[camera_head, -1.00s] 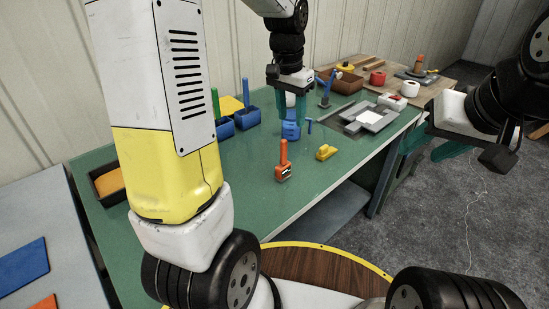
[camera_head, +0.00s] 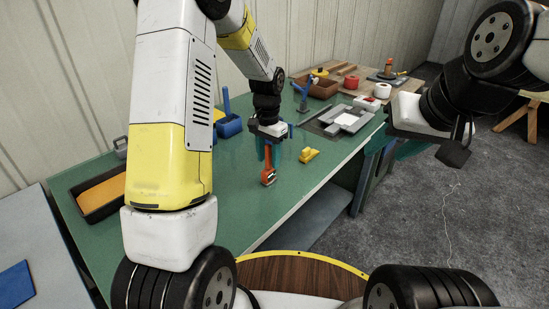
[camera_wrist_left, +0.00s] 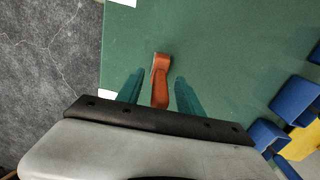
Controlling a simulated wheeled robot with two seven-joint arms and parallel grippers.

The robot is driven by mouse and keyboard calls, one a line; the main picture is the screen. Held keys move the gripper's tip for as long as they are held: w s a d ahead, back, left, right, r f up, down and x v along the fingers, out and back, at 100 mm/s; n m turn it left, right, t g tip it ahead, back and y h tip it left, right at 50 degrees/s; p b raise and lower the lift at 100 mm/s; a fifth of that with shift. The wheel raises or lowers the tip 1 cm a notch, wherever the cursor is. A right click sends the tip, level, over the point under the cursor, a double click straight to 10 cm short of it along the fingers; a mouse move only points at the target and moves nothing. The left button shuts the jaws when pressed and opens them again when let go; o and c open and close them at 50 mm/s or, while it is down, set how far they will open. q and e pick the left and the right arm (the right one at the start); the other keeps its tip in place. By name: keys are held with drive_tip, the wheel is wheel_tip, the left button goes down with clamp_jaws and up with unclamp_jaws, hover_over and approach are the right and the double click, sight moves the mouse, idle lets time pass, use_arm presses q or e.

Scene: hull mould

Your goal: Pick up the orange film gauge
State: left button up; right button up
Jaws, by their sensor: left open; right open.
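The orange film gauge (camera_head: 268,172) stands upright on the green bench top, its handle pointing up. My left gripper (camera_head: 268,152) is right above it with the fingers open on either side of the handle. In the left wrist view the orange film gauge (camera_wrist_left: 160,75) lies between the two teal fingers of the left gripper (camera_wrist_left: 158,88), with a gap visible at each side. My right gripper (camera_head: 410,150) is open and empty, off the right edge of the bench, partly hidden by its own wrist.
A yellow block-like tool (camera_head: 309,155) sits just right of the gauge. Blue holders (camera_head: 229,125) stand to the left at the back, and a black tray with orange filling (camera_head: 98,195) is at the far left. A grey plate fixture (camera_head: 345,120) lies further right.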

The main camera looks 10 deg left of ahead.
use_arm(q)
drive_tip(key=shift+f, duration=0.1)
clamp_jaws()
idle(0.4)
